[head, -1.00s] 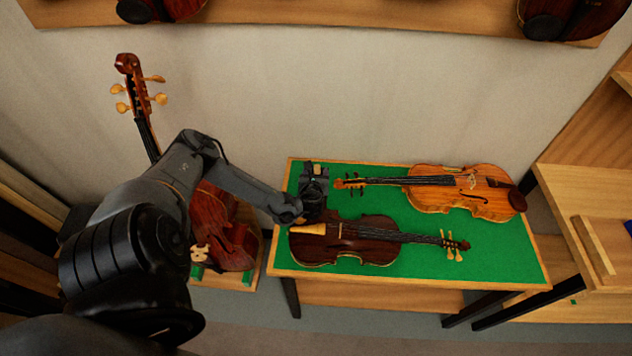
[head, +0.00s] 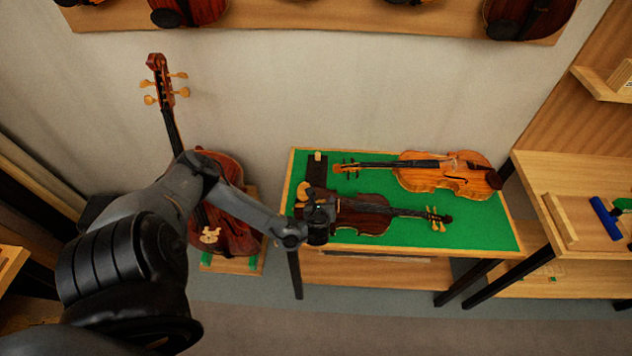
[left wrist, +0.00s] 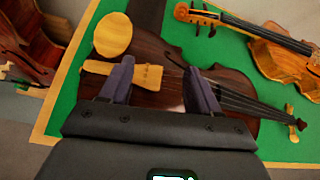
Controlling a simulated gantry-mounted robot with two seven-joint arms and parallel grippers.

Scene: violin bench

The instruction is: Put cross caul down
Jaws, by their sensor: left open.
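The cross caul appears to be the dark brown bar (head: 316,172) lying at the left end of the green bench mat, with a pale piece at its far end. A round tan disc (head: 303,190) shows near its close end, and also in the left wrist view (left wrist: 113,35). The bar (left wrist: 147,14) reaches the top edge there. My left gripper (left wrist: 158,75) is open, with nothing held, above the dark violin's tailpiece end. In the head view the left gripper (head: 320,222) covers that end of the dark violin (head: 362,220). My right gripper is out of view.
The orange-brown violin (head: 445,174) lies at the back right of the green-topped bench (head: 470,235). A cello (head: 228,210) stands left of the bench. A wooden table (head: 545,180) stands at right. Bare mat shows at the front right.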

